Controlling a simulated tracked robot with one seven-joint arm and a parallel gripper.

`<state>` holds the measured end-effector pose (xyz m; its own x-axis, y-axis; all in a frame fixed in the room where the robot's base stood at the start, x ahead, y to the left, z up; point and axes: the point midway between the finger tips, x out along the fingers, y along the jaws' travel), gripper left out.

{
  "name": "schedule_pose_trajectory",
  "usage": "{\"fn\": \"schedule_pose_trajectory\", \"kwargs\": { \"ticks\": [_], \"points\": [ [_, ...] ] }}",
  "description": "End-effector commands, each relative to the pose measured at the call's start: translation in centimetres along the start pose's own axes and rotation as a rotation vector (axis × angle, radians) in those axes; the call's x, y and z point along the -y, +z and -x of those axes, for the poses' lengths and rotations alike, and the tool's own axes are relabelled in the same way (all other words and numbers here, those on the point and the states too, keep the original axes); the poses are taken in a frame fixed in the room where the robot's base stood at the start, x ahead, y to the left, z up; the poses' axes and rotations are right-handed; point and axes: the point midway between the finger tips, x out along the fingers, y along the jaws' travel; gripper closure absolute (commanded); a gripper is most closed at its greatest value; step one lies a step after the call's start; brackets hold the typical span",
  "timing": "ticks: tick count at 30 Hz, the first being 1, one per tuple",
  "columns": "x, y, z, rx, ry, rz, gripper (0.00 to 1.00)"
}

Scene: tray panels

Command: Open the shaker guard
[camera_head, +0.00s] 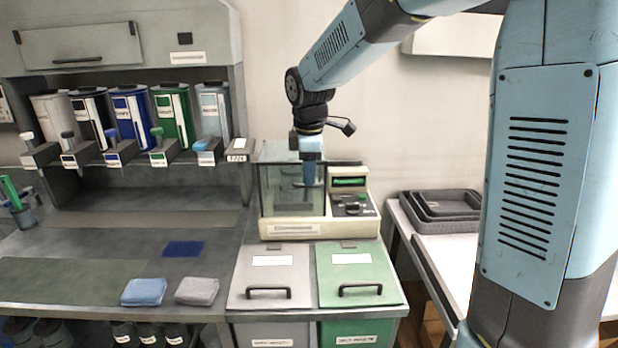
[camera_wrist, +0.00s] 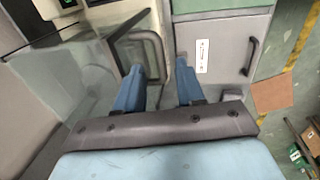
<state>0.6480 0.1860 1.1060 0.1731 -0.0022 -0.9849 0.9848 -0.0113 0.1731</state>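The shaker (camera_head: 292,229) is a cream machine on the bench with a clear, box-like guard (camera_head: 275,190) over its left part. The guard looks closed, though its edges are faint. My gripper (camera_head: 309,180) points down at the guard's right part; whether it is in front of or above the clear panel is hard to tell. In the wrist view my gripper (camera_wrist: 160,85) has its two blue fingers apart, with nothing seen held between them. A dark curved bar (camera_wrist: 155,42) lies just beyond the fingers; I cannot tell whether they touch it.
The shaker's control panel (camera_head: 350,200) stands at its right. A grey lid (camera_head: 268,275) and a green lid (camera_head: 354,275) with handles lie in front. Dispensers stand at left, folded cloths (camera_head: 196,291) on the bench, and dark trays (camera_head: 440,206) on a right table.

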Motion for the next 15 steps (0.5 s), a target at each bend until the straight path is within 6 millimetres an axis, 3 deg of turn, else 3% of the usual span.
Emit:
{"fn": "schedule_pose_trajectory", "kwargs": {
  "ticks": [6,15],
  "points": [
    [0.0,0.0,-2.1,0.000,0.000,0.001,0.62],
    [0.0,0.1,-2.5,0.000,0.000,-0.001,0.62]
  ]
}}
